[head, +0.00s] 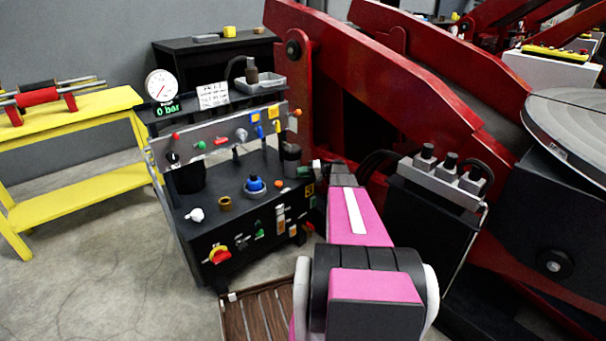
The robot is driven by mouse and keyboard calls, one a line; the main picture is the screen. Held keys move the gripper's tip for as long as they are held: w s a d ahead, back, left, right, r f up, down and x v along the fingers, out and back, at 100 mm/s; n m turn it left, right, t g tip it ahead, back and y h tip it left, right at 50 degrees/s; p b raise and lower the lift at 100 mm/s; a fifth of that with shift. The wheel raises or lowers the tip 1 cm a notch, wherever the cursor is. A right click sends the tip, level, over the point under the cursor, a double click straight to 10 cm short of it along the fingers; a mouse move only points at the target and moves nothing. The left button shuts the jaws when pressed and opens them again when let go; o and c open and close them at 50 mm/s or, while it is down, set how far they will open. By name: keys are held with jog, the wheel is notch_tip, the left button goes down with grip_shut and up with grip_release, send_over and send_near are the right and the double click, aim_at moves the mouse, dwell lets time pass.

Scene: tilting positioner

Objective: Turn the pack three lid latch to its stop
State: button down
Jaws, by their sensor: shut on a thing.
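The pack bench (216,236) is a black console with knobs, valves and coloured fittings, left of my arm. A yellow "3" label (309,189) marks pack three at its right end. My gripper (318,170) is at that right end, close beside the label, at the far end of my pink and black arm. It is shut on a small part there, which I take to be the lid latch. The jaws are small in view, and my wrist partly covers them. The latch's shape and angle cannot be made out.
A gauge (160,85) above a "0 bar" display stands behind the bench. A yellow table (70,110) is at left. Large red positioner beams (400,80) rise close behind and right. A black box with grey connectors (440,182) stands right of my arm. Open floor lies at left.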

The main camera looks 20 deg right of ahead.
jog(key=shift+m+y, duration=0.7)
jog(key=shift+y, duration=0.1)
jog(key=c, duration=1.1)
grip_release()
jog(key=shift+d, duration=0.1)
jog(key=f+v, duration=0.1)
jog(key=v, duration=0.9)
jog(key=shift+s+d+r, duration=0.3)
jog(key=shift+r, duration=0.1)
